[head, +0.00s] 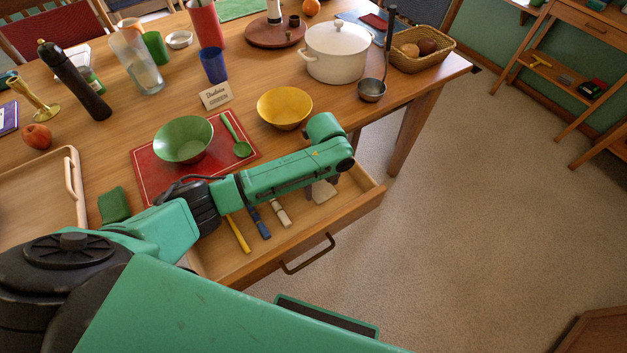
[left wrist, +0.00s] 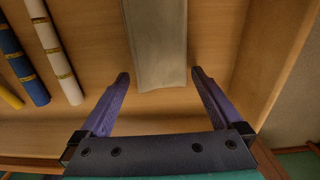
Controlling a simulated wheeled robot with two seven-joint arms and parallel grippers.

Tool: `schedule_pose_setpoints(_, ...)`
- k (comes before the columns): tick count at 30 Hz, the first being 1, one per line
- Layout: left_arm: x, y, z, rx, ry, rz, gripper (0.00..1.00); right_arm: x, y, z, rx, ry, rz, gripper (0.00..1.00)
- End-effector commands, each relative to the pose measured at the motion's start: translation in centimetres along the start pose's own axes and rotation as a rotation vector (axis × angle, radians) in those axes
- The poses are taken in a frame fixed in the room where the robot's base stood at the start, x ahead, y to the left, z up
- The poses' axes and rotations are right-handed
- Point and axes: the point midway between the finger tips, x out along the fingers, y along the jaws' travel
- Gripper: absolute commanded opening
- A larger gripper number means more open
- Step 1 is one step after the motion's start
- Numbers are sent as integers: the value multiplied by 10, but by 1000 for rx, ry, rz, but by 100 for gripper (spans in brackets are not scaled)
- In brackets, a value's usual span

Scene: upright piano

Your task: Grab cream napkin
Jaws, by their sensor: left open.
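A flat cream cloth strip, which looks like the cream napkin (head: 324,191), lies in the open wooden drawer (head: 352,207) near its right end. In the left wrist view the napkin (left wrist: 158,45) runs away from me, its near end just ahead of my fingertips. My left gripper (left wrist: 159,80) is open and empty, with one purple finger on each side of the napkin's line. In the head view my green left arm reaches over the drawer and hides much of this gripper. My right gripper is not in view.
Yellow (head: 237,233), blue (head: 258,221) and white (head: 280,213) rolls with gold bands lie left of the napkin in the drawer. The drawer's side wall (left wrist: 275,65) is close on the right. A yellow bowl (head: 285,107) and a white pot (head: 337,53) stand on the table above.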

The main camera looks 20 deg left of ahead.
Motion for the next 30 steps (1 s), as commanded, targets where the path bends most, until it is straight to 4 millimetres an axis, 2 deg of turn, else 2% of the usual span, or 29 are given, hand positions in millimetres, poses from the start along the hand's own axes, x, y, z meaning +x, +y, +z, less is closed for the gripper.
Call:
schedule_pose_setpoints(2, 9, 0, 0, 1, 0, 0, 100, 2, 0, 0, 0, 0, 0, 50)
schedule_pose_setpoints(8, 9, 0, 0, 1, -1, -1, 100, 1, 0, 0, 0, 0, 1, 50)
schedule_pose_setpoints(12, 9, 0, 0, 1, -1, -1, 46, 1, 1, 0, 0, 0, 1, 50)
schedule_pose_setpoints(13, 9, 0, 0, 1, -1, -1, 36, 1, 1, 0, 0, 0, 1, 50)
schedule_pose_setpoints(23, 8, 0, 0, 0, -1, -1, 36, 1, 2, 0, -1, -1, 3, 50)
schedule_pose_setpoints(28, -4, -1, 0, 0, -1, -3, 36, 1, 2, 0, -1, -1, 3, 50)
schedule_pose_setpoints(30, -2, 0, -10, 3, 2, -1, 36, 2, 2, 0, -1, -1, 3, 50)
